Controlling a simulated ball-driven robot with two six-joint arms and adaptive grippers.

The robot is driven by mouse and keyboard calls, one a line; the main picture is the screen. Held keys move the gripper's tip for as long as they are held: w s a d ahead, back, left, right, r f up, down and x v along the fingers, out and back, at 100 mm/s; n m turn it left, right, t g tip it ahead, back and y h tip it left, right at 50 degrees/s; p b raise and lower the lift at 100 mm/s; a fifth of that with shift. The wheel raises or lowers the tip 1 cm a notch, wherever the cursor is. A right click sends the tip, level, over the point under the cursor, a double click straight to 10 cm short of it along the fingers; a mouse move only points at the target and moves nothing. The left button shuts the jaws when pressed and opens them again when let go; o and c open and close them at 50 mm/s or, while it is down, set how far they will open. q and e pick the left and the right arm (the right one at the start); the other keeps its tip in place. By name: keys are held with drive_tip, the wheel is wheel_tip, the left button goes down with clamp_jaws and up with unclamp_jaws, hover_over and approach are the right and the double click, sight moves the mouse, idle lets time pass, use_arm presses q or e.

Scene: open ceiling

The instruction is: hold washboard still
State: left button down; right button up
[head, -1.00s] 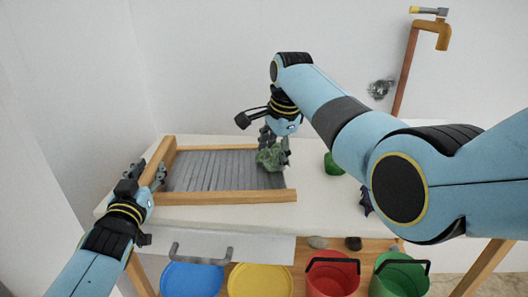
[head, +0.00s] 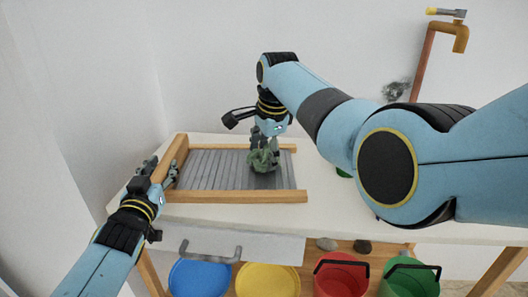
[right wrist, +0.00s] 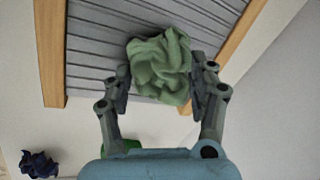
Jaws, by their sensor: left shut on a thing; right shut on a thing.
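The washboard (head: 215,183) lies on the white table, a ribbed grey panel in a wooden frame. It also shows in the right wrist view (right wrist: 90,50). My left gripper (head: 164,174) is shut on the frame's left end. My right gripper (head: 264,150) is shut on a crumpled green cloth (head: 263,162) over the ribbed panel, right of its middle. In the right wrist view the cloth (right wrist: 160,66) sits between the two fingers (right wrist: 160,88). Whether the cloth presses on the ribs is hard to tell.
A green thing (head: 344,172) is mostly hidden behind my right arm. Blue, yellow, red (head: 341,275) and green buckets stand below the table. A copper tap (head: 460,38) is on the back wall.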

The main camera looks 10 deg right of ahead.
drive_tip(key=shift+s+d, duration=0.2)
drive_tip(key=shift+d, duration=0.7)
drive_tip(key=shift+s+d, duration=0.15)
drive_tip(key=shift+d, duration=0.8)
drive_tip(key=shift+s+d, duration=0.2)
drive_tip(key=shift+d, duration=0.7)
drive_tip(key=shift+w+a, duration=0.25)
drive_tip(key=shift+a, duration=0.9)
drive_tip(key=shift+w+a, duration=0.2)
drive_tip(key=shift+a, duration=1)
drive_tip(key=shift+w+a, duration=0.25)
drive_tip(key=shift+a, duration=0.9)
drive_tip(key=shift+s+d, duration=0.25)
drive_tip(key=shift+d, duration=0.95)
drive_tip(key=shift+s+d, duration=0.2)
drive_tip(key=shift+d, duration=0.95)
drive_tip(key=shift+s+d, duration=0.25)
drive_tip(key=shift+d, duration=0.95)
wheel_tip(320, 180, up, 8)
drive_tip(key=shift+a, duration=0.15)
use_arm(q)
drive_tip(key=c, duration=0.9)
unclamp_jaws()
drive_tip(key=shift+s, duration=0.1)
